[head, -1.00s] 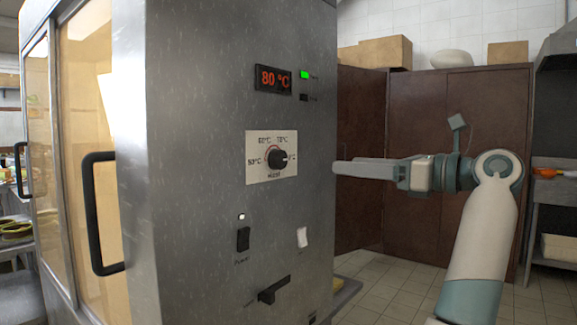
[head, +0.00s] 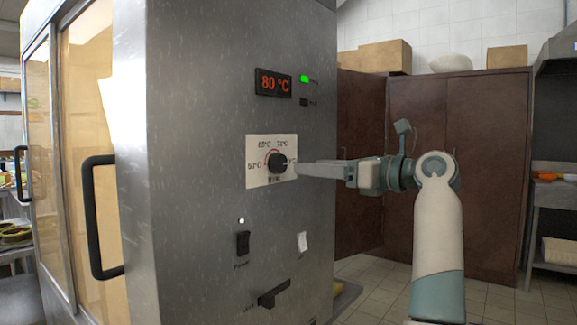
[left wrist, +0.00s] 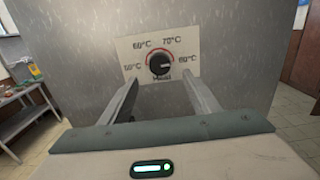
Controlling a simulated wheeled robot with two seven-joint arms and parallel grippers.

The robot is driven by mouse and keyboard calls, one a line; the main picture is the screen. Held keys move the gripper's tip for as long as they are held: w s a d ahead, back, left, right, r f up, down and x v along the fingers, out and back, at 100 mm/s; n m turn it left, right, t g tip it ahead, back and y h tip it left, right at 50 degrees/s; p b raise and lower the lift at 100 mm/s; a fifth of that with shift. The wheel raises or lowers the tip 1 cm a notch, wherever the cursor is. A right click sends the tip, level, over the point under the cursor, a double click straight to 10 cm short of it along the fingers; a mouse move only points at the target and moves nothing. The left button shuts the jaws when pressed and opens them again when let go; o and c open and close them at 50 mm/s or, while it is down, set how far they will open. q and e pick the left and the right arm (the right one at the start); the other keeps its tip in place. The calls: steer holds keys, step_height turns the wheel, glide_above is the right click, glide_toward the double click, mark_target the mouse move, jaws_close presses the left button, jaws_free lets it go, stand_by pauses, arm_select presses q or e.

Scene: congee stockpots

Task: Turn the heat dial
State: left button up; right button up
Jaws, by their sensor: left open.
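The black round heat dial (head: 277,162) sits on a white plate (head: 258,181) on the steel cabinet's front, with temperature marks from 50°C to 80°C. In the left wrist view the dial (left wrist: 159,64) shows a pale mark pointing right, toward 80°C. My left gripper (head: 298,168) is close to the panel, at the right of the dial in the head view. In the left wrist view its two fingers (left wrist: 161,84) are apart and empty, with the dial between and just beyond the tips. Contact cannot be told. My right gripper is not in view.
A red display (head: 273,83) above reads 80 °C, beside a lit green light (head: 304,78). Below are a power switch (head: 242,244), a white switch (head: 302,242) and a black lever (head: 273,293). A black door handle (head: 96,215) juts out at left.

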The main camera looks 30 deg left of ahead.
mark_target(282, 164)
arm_select(q)
steer(key=a, duration=0.8)
steer(key=shift+w+a, duration=0.2)
steer(key=shift+w, duration=0.15)
steer(key=c, duration=1.1)
